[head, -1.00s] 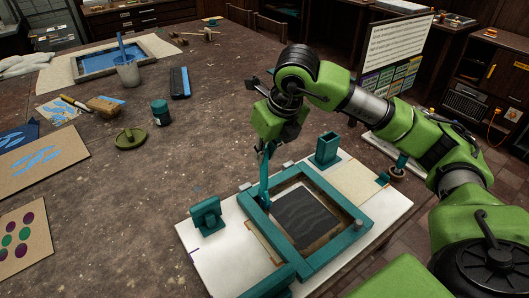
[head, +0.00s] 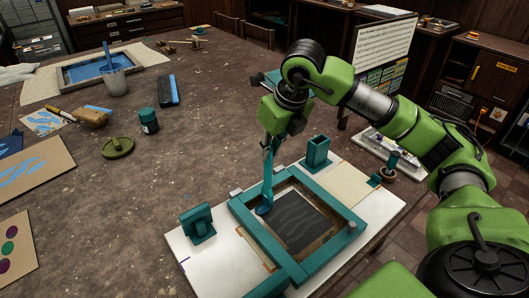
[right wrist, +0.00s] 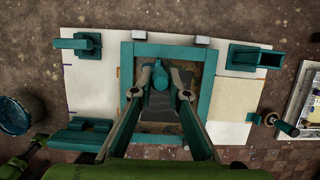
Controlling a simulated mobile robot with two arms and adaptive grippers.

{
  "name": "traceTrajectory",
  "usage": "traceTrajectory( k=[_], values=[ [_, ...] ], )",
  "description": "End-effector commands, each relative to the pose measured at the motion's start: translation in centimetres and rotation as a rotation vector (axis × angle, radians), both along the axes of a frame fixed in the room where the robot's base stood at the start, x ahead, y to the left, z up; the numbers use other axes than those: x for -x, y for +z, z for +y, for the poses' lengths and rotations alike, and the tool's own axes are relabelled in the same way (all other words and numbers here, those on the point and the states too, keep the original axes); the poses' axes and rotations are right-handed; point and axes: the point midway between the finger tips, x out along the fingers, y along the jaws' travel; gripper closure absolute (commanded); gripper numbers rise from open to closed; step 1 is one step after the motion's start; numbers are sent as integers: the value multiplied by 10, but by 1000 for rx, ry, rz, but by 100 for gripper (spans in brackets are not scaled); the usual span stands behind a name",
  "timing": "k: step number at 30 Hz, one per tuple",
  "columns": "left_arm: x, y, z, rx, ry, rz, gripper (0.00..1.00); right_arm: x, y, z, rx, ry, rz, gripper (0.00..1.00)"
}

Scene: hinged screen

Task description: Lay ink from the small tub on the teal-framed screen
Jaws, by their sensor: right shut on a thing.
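The teal-framed screen (head: 342,243) lies flat on a white base board, with a dark wavy pattern showing in its opening. My right gripper (head: 270,140) is shut on the handle of a blue-teal scoop (head: 265,195) and holds it upright. The scoop's rounded end is at the left inner side of the frame; whether it touches the mesh or holds ink I cannot tell. In the right wrist view the scoop (right wrist: 158,78) sits between the fingertips. A round dark blue open container (right wrist: 15,115), perhaps the small tub, is cut by the left edge there.
A teal clamp (head: 197,224) and a square teal holder (head: 318,153) stand on the board (head: 190,262). A teal jar (head: 149,121), a green dish (head: 118,147) and a grey cup (head: 115,80) stand on the table's left. The table's middle is clear.

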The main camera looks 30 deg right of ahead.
Motion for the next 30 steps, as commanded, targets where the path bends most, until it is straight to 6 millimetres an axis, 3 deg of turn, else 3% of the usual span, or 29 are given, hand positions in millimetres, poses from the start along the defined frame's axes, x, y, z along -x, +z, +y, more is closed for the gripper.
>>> traceTrajectory(
  k=[4,17,30],
  values=[
    [0,-5,0,0,0,0,60,-1,-2,-13,3,-4,1,100],
    [0,-5,0,0,0,0,60,-1,-1,-16,2,-3,1,100],
    [0,-13,0,0,0,0,60,-4,0,-46,2,-4,0,100]
  ],
)
